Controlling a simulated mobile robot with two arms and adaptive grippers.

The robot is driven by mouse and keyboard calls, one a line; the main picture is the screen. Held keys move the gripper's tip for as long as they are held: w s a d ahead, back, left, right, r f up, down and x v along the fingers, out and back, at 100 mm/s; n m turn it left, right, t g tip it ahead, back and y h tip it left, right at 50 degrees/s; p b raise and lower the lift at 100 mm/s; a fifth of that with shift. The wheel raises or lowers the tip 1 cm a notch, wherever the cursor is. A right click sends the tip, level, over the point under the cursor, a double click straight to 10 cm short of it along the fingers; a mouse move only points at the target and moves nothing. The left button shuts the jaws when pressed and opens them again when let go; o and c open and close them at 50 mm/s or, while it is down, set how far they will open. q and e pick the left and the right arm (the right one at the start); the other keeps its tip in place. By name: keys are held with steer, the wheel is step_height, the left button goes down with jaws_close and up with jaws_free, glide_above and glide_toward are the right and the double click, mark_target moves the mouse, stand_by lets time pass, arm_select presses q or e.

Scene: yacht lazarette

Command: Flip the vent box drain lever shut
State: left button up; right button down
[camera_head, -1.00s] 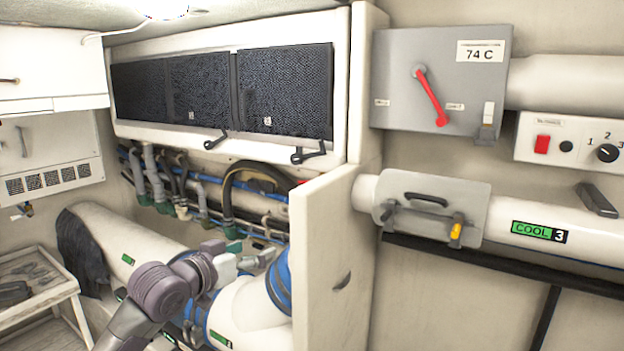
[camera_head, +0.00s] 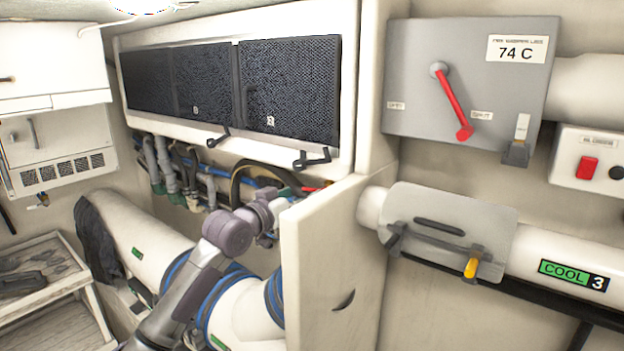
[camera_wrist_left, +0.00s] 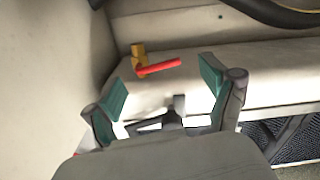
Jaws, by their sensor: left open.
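A small red lever (camera_wrist_left: 158,67) on a brass valve body (camera_wrist_left: 137,53) shows in the left wrist view, against a pale surface. The lever lies sideways, slightly tilted, with its free end to the right. A bit of red (camera_head: 311,189) under the vent box (camera_head: 348,80) in the head view looks like the same lever. My left gripper (camera_wrist_left: 163,85) is open, with green pads on either side and nothing between them. The lever is ahead of the fingertips, apart from them. In the head view, the left gripper (camera_head: 278,208) is partly hidden by the pale partition. My right gripper is out of view.
The pale upright partition (camera_head: 330,265) stands close to the right of my left arm. Dark hoses and blue pipes run under the vent box. A large white duct (camera_head: 150,225) lies below. A grey box with a red handle (camera_head: 450,100) is on the right wall.

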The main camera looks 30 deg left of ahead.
mark_target(310, 189)
arm_select(q)
steer(key=w, duration=0.1)
steer(key=w+p, duration=0.1)
steer(key=w, duration=0.1)
steer(key=shift+d+r, duration=0.1)
steer(key=shift+r, duration=0.1)
steer(key=shift+w, duration=0.45)
steer(key=shift+w+f, duration=0.15)
steer(key=shift+w, duration=0.05)
steer(key=shift+s+d, duration=0.1)
steer(key=c, duration=1)
steer(key=shift+m, duration=0.4)
steer(key=shift+c, duration=0.2)
steer(key=shift+r+m+b, duration=0.3)
steer(key=shift+r+m, duration=0.1)
steer(key=shift+m, duration=0.3)
steer(key=o, duration=0.8)
steer(key=shift+o, duration=1.2)
steer(key=shift+a+f, duration=0.1)
steer(key=shift+a, duration=0.1)
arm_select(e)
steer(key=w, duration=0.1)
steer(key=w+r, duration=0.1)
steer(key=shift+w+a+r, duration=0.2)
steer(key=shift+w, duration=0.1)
